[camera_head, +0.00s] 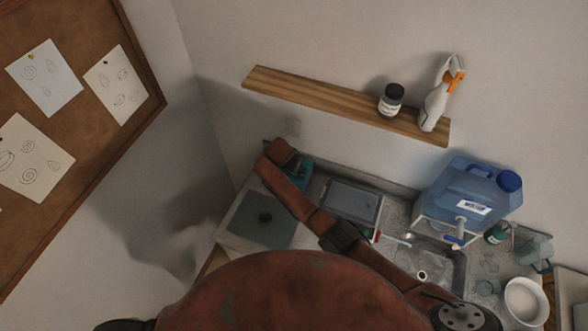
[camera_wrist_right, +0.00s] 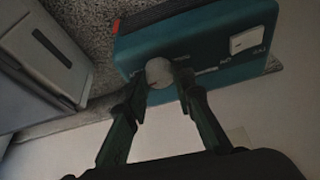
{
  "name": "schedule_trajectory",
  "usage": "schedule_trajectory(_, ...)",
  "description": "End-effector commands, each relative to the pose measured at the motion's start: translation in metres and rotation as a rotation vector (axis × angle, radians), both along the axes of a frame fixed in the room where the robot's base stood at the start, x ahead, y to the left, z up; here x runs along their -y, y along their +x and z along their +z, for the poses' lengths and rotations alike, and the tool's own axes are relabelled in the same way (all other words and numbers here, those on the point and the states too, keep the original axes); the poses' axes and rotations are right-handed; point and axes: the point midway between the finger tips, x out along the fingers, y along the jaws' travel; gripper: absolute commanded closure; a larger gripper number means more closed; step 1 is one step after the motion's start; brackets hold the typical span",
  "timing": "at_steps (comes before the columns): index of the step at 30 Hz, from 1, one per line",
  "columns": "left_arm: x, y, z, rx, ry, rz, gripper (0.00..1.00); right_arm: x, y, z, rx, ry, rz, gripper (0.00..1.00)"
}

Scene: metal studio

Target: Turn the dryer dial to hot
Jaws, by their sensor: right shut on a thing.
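The dryer (camera_wrist_right: 205,40) is a teal box on the counter in the right wrist view, with a round pale grey dial (camera_wrist_right: 158,71) on its face. My right gripper (camera_wrist_right: 160,77) is shut on the dial, one dark finger on each side of it. The dial's setting cannot be read. In the head view only a piece of the teal dryer (camera_head: 303,172) shows in the back corner, behind my right arm; the dial and right fingertips are hidden there. My left gripper is in neither view.
A grey box (camera_wrist_right: 45,50) stands close beside the dryer. A wooden shelf (camera_head: 300,92) with a jar (camera_head: 391,97) and spray bottle (camera_head: 436,100) hangs above. A sink (camera_head: 435,262), blue water container (camera_head: 470,195) and white bowl (camera_head: 525,302) are to the right.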

Motion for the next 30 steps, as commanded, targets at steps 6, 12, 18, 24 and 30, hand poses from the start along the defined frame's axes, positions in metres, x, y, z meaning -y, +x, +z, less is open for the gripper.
schedule_trajectory(6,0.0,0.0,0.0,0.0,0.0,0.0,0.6,0.001,0.001,0.001,0.002,-0.001,0.0,0.72)
schedule_trajectory(12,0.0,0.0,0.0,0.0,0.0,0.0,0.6,0.0,0.0,0.0,0.001,0.0,0.0,0.59)
schedule_trajectory(18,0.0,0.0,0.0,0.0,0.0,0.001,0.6,0.0,0.0,0.0,0.0,0.0,0.001,0.59)
schedule_trajectory(24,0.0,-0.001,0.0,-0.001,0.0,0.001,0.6,-0.003,-0.003,0.01,0.002,0.002,0.002,0.59)
schedule_trajectory(30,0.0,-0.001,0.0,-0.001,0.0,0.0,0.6,-0.011,-0.015,0.045,0.004,0.005,0.003,0.59)
